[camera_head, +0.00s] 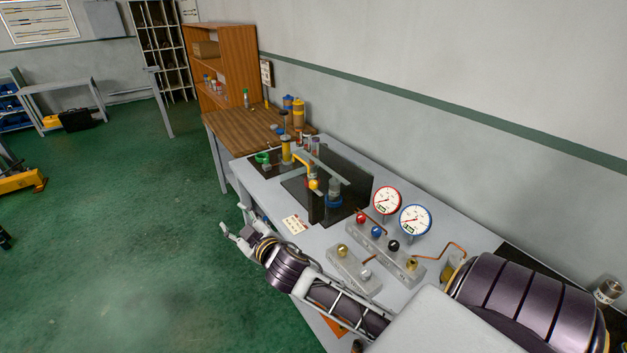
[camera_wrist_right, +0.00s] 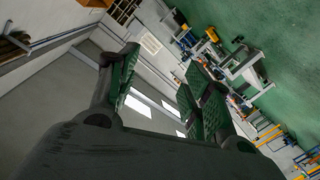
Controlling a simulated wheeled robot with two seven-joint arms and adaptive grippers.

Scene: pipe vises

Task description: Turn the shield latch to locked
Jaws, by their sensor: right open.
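A dark shield panel (camera_head: 348,168) stands on the grey bench, with a pale bar across its top. My right gripper (camera_head: 233,217) is open and empty, in front of the bench's front edge and apart from the fixture. Its two green-padded fingers (camera_wrist_right: 160,72) stand apart in the right wrist view, with nothing between them. My left gripper is not in view.
Red and blue gauges (camera_head: 386,200) (camera_head: 415,220) stand on the bench right of the shield, behind a valve block (camera_head: 375,240) with coloured knobs. A small card (camera_head: 294,224) lies near the front edge.

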